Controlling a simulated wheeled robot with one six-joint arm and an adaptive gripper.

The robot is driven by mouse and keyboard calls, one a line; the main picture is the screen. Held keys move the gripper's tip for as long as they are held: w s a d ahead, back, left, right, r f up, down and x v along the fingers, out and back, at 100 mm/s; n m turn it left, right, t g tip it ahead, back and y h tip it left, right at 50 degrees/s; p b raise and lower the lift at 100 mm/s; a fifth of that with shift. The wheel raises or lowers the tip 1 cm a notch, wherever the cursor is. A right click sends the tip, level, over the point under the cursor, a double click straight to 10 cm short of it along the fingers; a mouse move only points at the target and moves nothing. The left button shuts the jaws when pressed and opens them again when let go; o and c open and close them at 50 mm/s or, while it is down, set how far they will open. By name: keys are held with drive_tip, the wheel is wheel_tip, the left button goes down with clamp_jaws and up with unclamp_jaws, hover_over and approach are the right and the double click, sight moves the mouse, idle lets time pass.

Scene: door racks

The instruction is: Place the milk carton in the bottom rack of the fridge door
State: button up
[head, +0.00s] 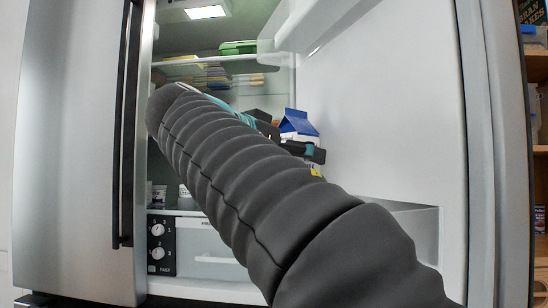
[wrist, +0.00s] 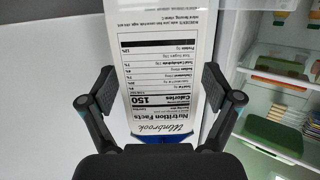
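The milk carton (head: 298,124) has a blue gabled top and a white body. In the head view it is upright in front of the inner side of the fridge door, above the bottom rack (head: 425,232), with its lower part mostly hidden by my arm. My gripper (head: 303,151) is across the carton. In the wrist view the carton (wrist: 165,75) shows its nutrition label and blue top, upside down. My arm covers part of the bottom rack.
The open door's inner panel (head: 385,110) is bare between the upper door rack (head: 318,22) and the bottom rack. Fridge shelves (head: 215,59) hold packets and a green box (head: 238,47). A drawer (head: 214,243) sits below. The closed left door (head: 75,150) stands beside.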

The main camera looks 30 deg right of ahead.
drive_tip(key=v, duration=1.2)
drive_tip(key=shift+r+p, duration=0.25)
drive_tip(key=shift+p, duration=0.05)
